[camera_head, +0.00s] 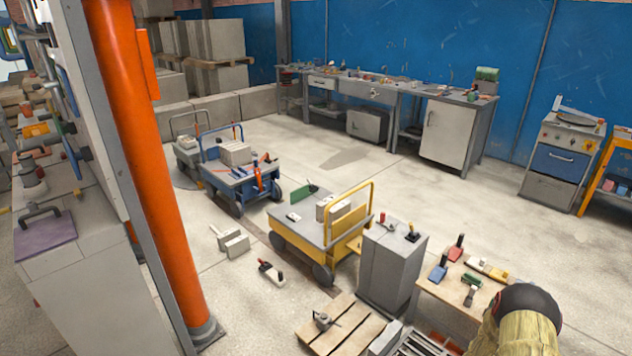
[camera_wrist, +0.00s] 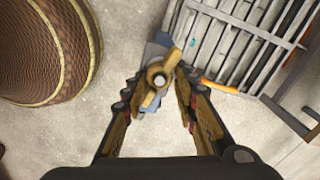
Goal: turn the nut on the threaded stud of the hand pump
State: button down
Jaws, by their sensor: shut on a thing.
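In the wrist view a brass-coloured wing nut (camera_wrist: 168,62) sits around the pale round end of a stud (camera_wrist: 159,80). Its two wings point up-right and down-left. A blue-grey body (camera_wrist: 152,50), seemingly part of the hand pump, shows beneath the nut; most of it is hidden. My gripper (camera_wrist: 160,78) reaches in from below, with one finger on each side of the nut, and is shut on it. I cannot make out the pump or the gripper in the head view.
In the wrist view a slatted metal rack (camera_wrist: 240,40) lies upper right and a woven round thing (camera_wrist: 45,50) upper left. The head view shows a yellow cart (camera_head: 300,222), a grey cabinet (camera_head: 388,275), a wooden pallet (camera_head: 340,330) and an orange column (camera_head: 150,170). Open floor lies beyond.

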jog(key=shift+s+f+m, duration=0.15)
jog(key=shift+s+m, duration=0.1)
jog(key=shift+m, duration=0.95)
jog(key=c, duration=1.7)
grip_release()
jog(key=shift+w, duration=0.1)
jog(key=o, duration=0.4)
jog(key=shift+w, duration=0.15)
jog(key=shift+r, duration=0.2)
notch_tip(320, 180, up, 12)
jog(key=shift+f, duration=0.1)
jog(key=shift+c, duration=0.2)
